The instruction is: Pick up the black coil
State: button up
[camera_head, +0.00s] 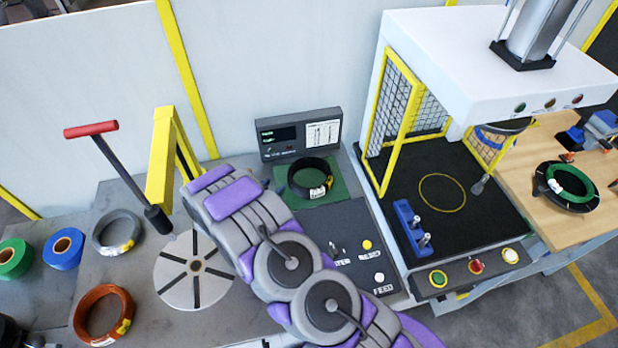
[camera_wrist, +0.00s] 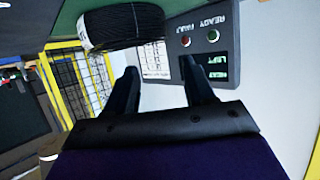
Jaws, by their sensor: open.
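The black coil (camera_head: 310,190) lies flat on a green mat (camera_head: 340,192) in front of the grey display box. It has a small pale label. In the wrist view the black coil (camera_wrist: 122,27) shows at the top, left of centre, beyond the fingertips. My gripper (camera_wrist: 160,68) is open and empty, its two dark fingers apart and no coil between them. Whether a finger touches the coil cannot be told. In the head view my arm crosses the lower middle, and the fingers cannot be made out.
The display box (camera_head: 299,134) stands behind the coil. A yellow-framed mesh guard (camera_head: 399,120) of the press is to its right. A grey coil (camera_head: 117,232), an orange coil (camera_head: 103,313) and a slotted round plate (camera_head: 180,287) lie at left. A yellow post (camera_head: 160,160) stands nearby.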

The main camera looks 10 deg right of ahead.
send_near(290, 170)
jog(key=x, duration=0.4)
jog(key=shift+w+d, duration=0.2)
jog(key=shift+d, duration=0.2)
jog(key=shift+x, duration=2.7)
jog(key=shift+w+a, duration=0.15)
jog(key=shift+a, duration=0.05)
jog(key=shift+c, duration=0.4)
jog(key=c, duration=0.9)
grip_shut()
jog(key=shift+f, duration=0.1)
